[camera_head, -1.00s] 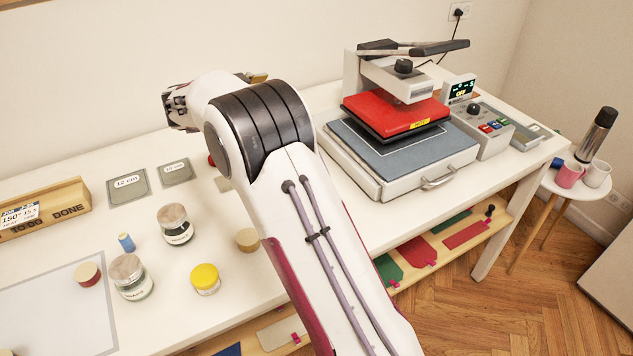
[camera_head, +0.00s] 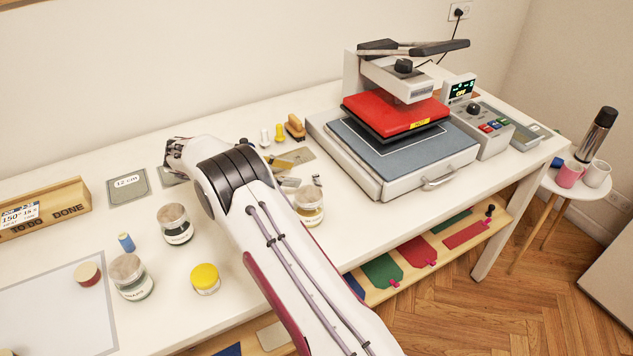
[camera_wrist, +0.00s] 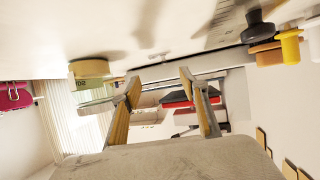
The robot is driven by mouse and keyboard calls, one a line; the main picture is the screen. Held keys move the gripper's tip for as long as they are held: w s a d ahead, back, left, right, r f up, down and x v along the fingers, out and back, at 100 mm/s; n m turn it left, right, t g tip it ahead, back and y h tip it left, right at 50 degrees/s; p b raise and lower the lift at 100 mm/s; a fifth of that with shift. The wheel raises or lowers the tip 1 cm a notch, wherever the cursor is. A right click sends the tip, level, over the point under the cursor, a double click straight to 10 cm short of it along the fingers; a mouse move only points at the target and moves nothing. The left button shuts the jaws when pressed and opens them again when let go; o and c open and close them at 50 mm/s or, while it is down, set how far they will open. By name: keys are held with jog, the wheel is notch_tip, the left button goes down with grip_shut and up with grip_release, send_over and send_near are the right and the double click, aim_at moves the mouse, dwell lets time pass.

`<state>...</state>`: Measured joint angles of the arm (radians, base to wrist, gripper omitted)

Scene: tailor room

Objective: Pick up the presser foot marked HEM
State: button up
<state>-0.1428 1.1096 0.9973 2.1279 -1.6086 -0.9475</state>
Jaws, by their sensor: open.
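Another small grey piece (camera_head: 317,180) shows by the jar behind my arm. My gripper is mostly hidden behind my arm in the head view. In the wrist view my gripper (camera_wrist: 165,92) has its two fingers spread apart with nothing between them.
A jar (camera_head: 309,207) stands just right of my arm. The heat press (camera_head: 395,150) is at the right. More jars (camera_head: 175,224) stand left.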

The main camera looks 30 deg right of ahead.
aim_at(317, 181)
jog(key=shift+x, duration=1.3)
jog(key=shift+x, duration=2.65)
jog(key=shift+s+a+f, duration=0.1)
jog(key=shift+s, duration=0.1)
jog(key=c, duration=0.8)
